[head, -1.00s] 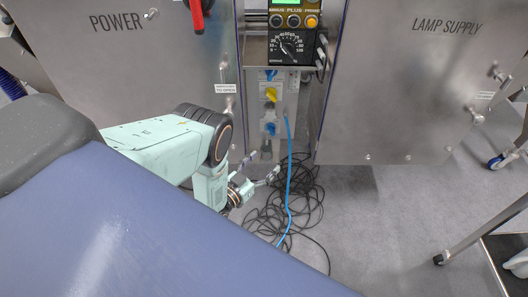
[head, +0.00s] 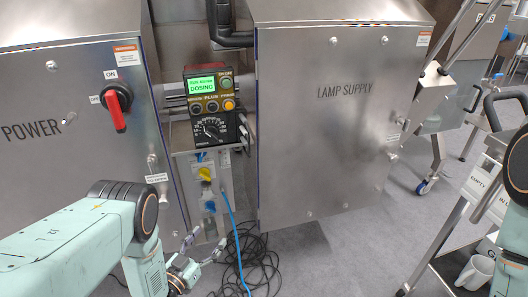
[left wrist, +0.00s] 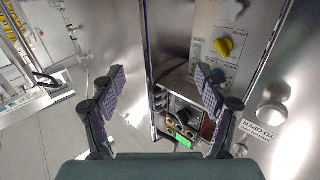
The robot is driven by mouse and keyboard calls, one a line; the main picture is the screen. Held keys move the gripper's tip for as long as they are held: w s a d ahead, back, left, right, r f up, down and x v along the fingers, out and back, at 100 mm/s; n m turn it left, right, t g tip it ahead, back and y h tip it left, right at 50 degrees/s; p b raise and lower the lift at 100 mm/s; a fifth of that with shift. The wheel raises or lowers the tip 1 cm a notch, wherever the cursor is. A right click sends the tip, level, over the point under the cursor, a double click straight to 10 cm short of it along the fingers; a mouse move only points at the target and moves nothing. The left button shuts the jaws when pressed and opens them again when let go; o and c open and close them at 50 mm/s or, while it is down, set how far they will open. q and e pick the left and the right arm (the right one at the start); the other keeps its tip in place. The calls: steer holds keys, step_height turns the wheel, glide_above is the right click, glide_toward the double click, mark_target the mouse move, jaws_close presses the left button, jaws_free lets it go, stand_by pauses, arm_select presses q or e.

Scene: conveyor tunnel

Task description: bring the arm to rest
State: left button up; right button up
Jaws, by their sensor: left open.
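My left arm (head: 80,235) is mint green with a dark joint cap. It reaches in from the lower left of the head view. My left gripper (head: 205,244) hangs low in front of the grey socket box. In the left wrist view the two padded fingers of the gripper (left wrist: 160,80) stand wide apart. The controller box and a yellow knob show beyond them, upside down. Part of my right arm (head: 516,165) shows at the right edge of the head view; its gripper is out of frame.
The POWER cabinet (head: 60,90) with a red switch (head: 117,106) and the LAMP SUPPLY cabinet (head: 335,120) flank the dosing controller (head: 210,105). A blue cable (head: 238,250) and tangled black cables (head: 258,265) lie below. A trolley (head: 450,240) stands right.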

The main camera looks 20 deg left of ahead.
arm_select(q)
steer(key=shift+f, duration=0.1)
step_height(320, 180, down, 17)
steer(key=n+y+b, duration=0.2)
steer(key=y+b, duration=0.2)
steer(key=b, duration=0.3)
steer(key=shift+w+a, duration=0.4)
steer(key=shift+w, duration=0.05)
